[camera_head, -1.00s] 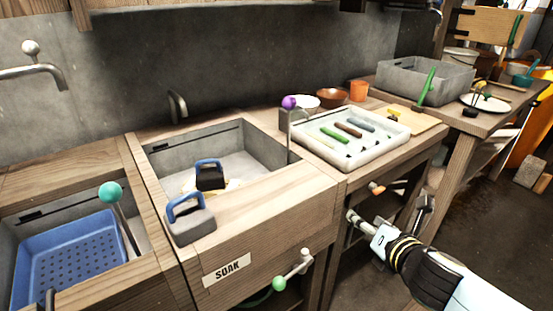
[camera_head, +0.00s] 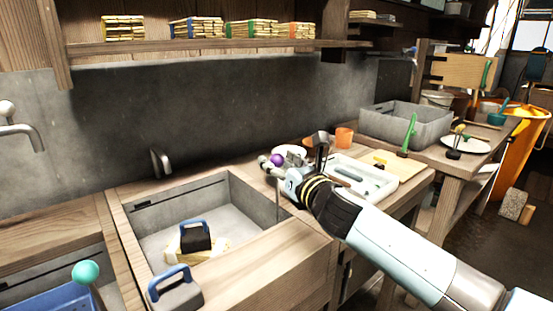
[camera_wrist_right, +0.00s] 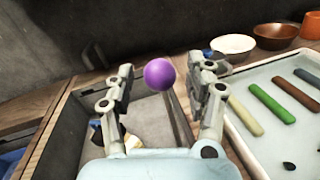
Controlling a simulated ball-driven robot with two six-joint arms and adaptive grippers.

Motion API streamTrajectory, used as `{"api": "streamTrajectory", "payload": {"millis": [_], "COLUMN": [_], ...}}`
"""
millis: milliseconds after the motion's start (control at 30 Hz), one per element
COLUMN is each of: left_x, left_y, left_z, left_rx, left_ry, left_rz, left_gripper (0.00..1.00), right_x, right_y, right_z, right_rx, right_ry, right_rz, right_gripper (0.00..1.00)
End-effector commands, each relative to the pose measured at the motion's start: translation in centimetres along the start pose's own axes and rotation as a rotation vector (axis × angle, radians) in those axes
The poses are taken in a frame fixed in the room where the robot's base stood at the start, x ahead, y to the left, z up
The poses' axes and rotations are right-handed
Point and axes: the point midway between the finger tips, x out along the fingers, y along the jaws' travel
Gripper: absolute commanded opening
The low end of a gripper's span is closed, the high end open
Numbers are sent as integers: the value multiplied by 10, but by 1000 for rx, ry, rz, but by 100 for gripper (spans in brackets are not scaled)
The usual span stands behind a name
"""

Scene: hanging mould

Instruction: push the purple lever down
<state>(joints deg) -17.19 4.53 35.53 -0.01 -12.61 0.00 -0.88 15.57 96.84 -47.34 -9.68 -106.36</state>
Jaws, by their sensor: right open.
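The purple lever has a round purple knob (camera_head: 277,160) on a thin grey rod. It stands upright at the right edge of the sink basin (camera_head: 226,204). In the right wrist view the purple knob (camera_wrist_right: 159,74) sits between the two fingertips, with its rod running down and right. My right gripper (camera_wrist_right: 160,80) is open, its fingers on either side of the knob, with no clear contact. In the head view my right gripper (camera_head: 282,166) is beside the knob and partly hides the rod. My left gripper is not in view.
A white tray (camera_head: 378,188) with coloured bars lies right of the lever, partly behind my arm. A bowl (camera_wrist_right: 233,45) and a brown bowl (camera_wrist_right: 275,36) stand behind it. A blue-handled block (camera_head: 175,288) rests on the sink's front edge.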

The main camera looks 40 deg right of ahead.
Motion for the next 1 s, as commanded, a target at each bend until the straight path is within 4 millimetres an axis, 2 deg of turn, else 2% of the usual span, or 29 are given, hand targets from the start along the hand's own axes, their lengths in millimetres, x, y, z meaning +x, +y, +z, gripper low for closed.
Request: {"api": "streamTrajectory", "payload": {"millis": [133,400,800,1000], "left_x": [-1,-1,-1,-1], "left_y": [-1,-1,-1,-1], "left_z": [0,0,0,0], "left_rx": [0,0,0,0], "left_ry": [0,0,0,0], "left_rz": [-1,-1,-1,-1], "left_gripper": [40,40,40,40], "right_x": [10,11,11,10], "right_y": [0,0,0,0], "right_z": [0,0,0,0], "right_rx": [0,0,0,0], "right_ry": [0,1,1,1], "right_rz": [0,0,0,0], "right_gripper": [55,55,2,0]}}
